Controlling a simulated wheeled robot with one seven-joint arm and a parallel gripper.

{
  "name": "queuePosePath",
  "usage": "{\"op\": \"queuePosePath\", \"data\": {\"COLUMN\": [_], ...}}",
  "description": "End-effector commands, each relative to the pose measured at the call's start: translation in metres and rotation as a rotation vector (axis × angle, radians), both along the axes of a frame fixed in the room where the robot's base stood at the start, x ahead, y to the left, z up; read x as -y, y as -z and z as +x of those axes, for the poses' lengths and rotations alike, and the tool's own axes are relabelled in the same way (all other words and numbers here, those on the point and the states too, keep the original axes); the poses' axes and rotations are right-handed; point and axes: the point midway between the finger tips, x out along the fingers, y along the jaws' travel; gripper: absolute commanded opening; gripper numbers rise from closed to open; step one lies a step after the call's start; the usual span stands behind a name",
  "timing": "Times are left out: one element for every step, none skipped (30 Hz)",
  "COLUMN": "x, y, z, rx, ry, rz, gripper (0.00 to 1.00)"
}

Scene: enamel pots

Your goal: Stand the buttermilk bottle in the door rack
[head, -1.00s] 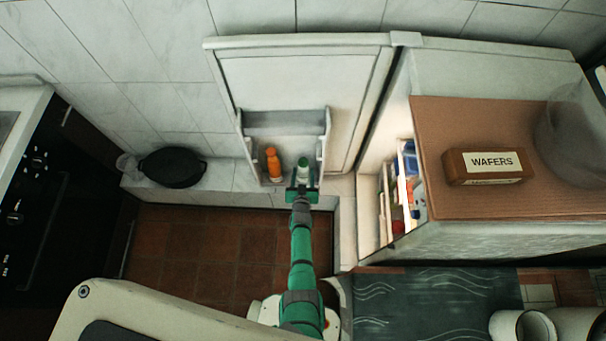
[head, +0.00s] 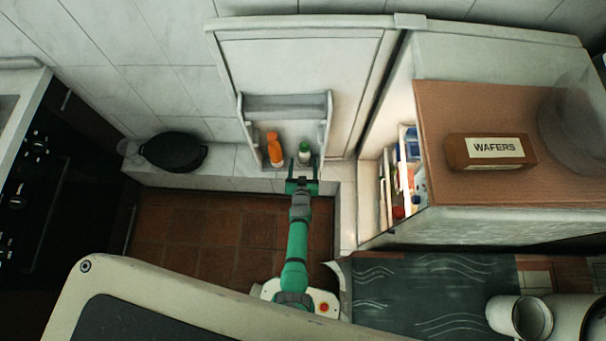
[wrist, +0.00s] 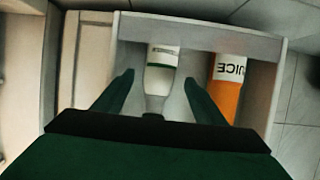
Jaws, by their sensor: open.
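The wrist view shows the white-labelled buttermilk bottle (wrist: 161,76) between the spread fingers of my gripper (wrist: 158,82), with space on both sides. The juice bottle (wrist: 228,84) stands outside the fingers in the same rack (wrist: 200,36). The bottle bases are hidden.
The open fridge (head: 492,222) with stocked shelves is at the right. On top lie a wafers box (head: 490,151) and a clear bowl (head: 574,125). A dark pan (head: 174,152) sits on the low ledge at left. The tiled floor (head: 200,235) left of my arm is clear.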

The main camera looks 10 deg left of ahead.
Motion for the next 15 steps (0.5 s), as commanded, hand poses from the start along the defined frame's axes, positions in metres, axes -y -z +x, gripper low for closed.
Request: {"op": "queuePosePath", "data": {"x": [-0.001,-0.001,0.000,0.002,0.003,0.004,0.005,0.004,0.004,0.005,0.005,0.006,0.008,0.009,0.010], "y": [-0.002,-0.002,-0.004,-0.004,-0.005,-0.007,-0.007,-0.009,-0.011,-0.012,-0.013,-0.015,-0.016,-0.017,-0.018], "z": [-0.005,-0.008,-0.011,-0.014,-0.016,-0.019,-0.022,-0.025,-0.028,-0.031,-0.034,-0.037,-0.040,-0.042,-0.046], "rx": [0.000,0.000,0.000,-0.001,-0.002,-0.002,-0.002,-0.002,0.000,-0.002,-0.001,0.000,0.000,0.000,-0.001], "ry": [-0.002,-0.002,-0.001,-0.001,0.000,-0.001,0.000,-0.002,-0.002,-0.003,-0.002,-0.002,-0.002,-0.002,-0.002], "rz": [0.001,0.001,0.000,-0.001,-0.003,-0.005,-0.004,-0.002,-0.003,-0.001,-0.002,-0.003,-0.003,-0.004,-0.004], "gripper": [0.65,0.65,0.65,0.65,0.65,0.65,0.65,0.65,0.65,0.65,0.65,0.65,0.65,0.65,0.65]}}
